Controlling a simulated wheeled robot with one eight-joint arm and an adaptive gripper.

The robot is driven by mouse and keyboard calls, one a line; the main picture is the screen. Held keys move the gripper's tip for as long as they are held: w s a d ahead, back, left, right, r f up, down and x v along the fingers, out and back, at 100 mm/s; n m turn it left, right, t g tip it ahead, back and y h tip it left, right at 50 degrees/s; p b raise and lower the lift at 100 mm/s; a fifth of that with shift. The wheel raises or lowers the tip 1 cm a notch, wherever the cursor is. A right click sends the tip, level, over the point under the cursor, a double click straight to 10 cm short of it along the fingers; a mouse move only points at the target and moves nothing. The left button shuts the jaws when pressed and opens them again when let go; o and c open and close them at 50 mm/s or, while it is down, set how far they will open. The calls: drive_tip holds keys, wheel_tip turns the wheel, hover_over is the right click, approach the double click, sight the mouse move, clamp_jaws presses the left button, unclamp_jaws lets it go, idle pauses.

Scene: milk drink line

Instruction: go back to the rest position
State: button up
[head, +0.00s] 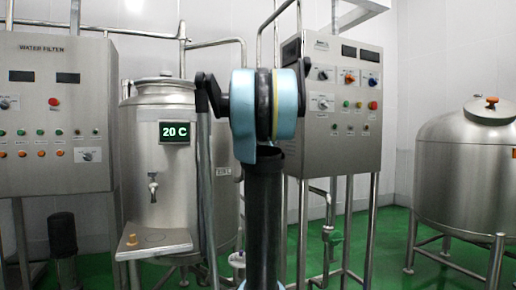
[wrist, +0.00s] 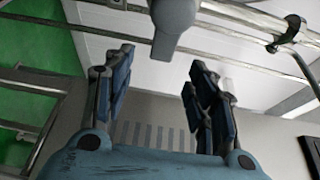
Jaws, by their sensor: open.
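My gripper (wrist: 160,88) is open in the wrist view, its dark blue finger pads wide apart with nothing between them. Beyond the pads are a grey surface with darker stripes and pale panels. In the head view my blue and black arm stands upright in the middle, in front of the machines. I cannot clearly make out the gripper's fingers there. The arm hides part of the steel equipment behind it.
A steel tank (head: 168,190) with a 20 C display (head: 175,132) and a tap (head: 153,187) stands left of my arm. Control cabinets (head: 50,160) (head: 330,150) flank it. A large round tank (head: 470,170) stands right. Green floor (head: 395,235) shows between them. Metal pipes (wrist: 245,15) cross the wrist view.

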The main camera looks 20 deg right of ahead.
drive_tip(key=shift+s, duration=0.2)
idle(0.4)
drive_tip(key=s+a+f+n+g+y, duration=0.2)
drive_tip(key=s+a+f+n+g, duration=0.3)
drive_tip(key=s+f, duration=0.9)
drive_tip(key=s+a+f+n+g+y, duration=0.1)
drive_tip(key=s+a+f+n+g, duration=0.4)
drive_tip(key=s+f, duration=0.9)
drive_tip(key=s+a+f+n+g+y, duration=0.2)
drive_tip(key=s+a+f+n+g, duration=0.2)
drive_tip(key=s+a+f+n, duration=0.6)
drive_tip(key=s+f+n, duration=0.2)
drive_tip(key=s+f, duration=0.3)
drive_tip(key=s, duration=0.2)
drive_tip(key=shift+s+g+y, duration=0.3)
drive_tip(key=shift+s+g, duration=0.05)
drive_tip(key=shift+g, duration=0.05)
drive_tip(key=shift+a+f, duration=0.1)
